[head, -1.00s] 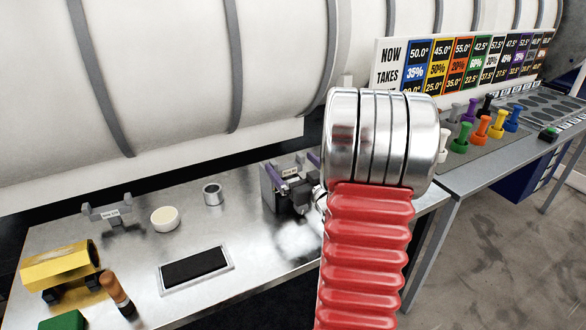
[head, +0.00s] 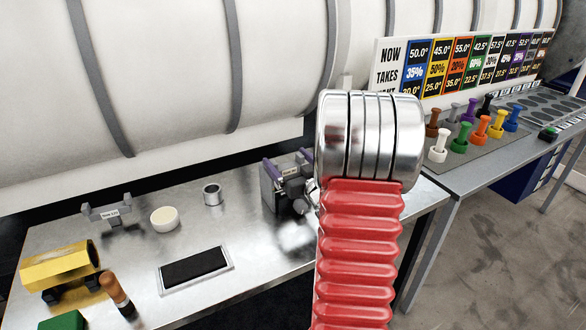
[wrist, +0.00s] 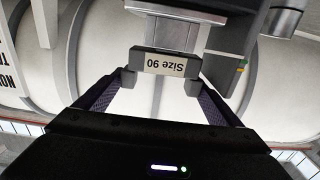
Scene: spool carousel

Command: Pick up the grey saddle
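A grey saddle (wrist: 146,63) with two short prongs and a "Size 90" label shows upside down in the wrist view. My gripper (wrist: 161,83) has its two purple-sided fingers on either side of it, with the tips right at the outer sides of the prongs. I cannot tell whether they press on it. In the head view my gripper (head: 289,166) is at the right part of the steel bench, partly hidden by my arm. Another grey saddle-shaped piece (head: 117,221) with a label stands at the back left of the bench.
A large white drum (head: 180,70) runs behind. Coloured pegs (head: 481,128) stand right.

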